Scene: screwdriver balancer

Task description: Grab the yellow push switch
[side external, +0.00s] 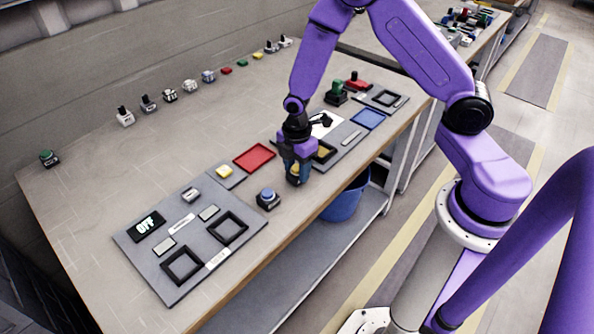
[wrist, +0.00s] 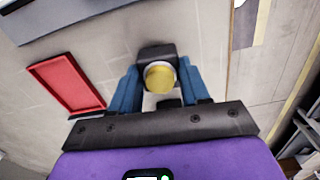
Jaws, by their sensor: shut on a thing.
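The yellow push switch (wrist: 160,77) has a round yellow cap on a dark base. In the wrist view it sits between the blue fingers of my gripper (wrist: 161,88), which is shut on it. In the side view my gripper (side external: 296,174) points down at the bench, right of the red tray. There the switch is mostly hidden by the fingers, with a bit of yellow (side external: 295,168) showing. I cannot tell whether its base touches the bench.
A red tray (side external: 255,157) lies left of my gripper. A blue push switch (side external: 268,197) stands close by, nearer the camera. A grey panel (side external: 150,262) with square black frames lies at the front left. A blue tray (side external: 369,119) is behind to the right. Several small switches line the back.

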